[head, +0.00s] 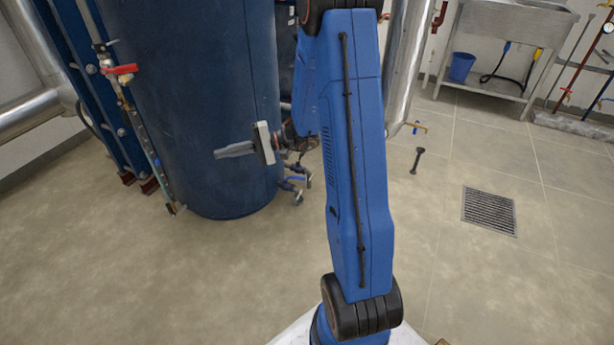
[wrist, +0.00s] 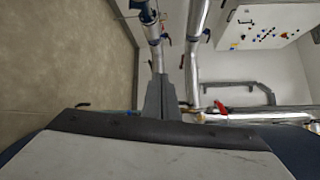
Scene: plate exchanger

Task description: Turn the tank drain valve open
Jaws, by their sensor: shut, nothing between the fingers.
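The blue tank (head: 185,110) stands left of centre in the head view. Low at its right foot are small valves (head: 296,184) with blue handles, partly behind one another; I cannot tell how far they are turned. My gripper (head: 218,153) is in front of the tank's lower right side, pointing left, its grey fingers shut and empty. It is above and left of the low valves, apart from them. In the wrist view the shut fingers (wrist: 159,78) point up the picture with nothing between them. The drain valve cannot be made out for sure there.
A red-handled valve (head: 122,69) sits on a thin pipe left of the tank. A red lever (wrist: 220,107) shows in the wrist view. A floor grate (head: 489,210), a steel sink (head: 505,45) and a blue bucket (head: 461,67) are at the right. The front floor is clear.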

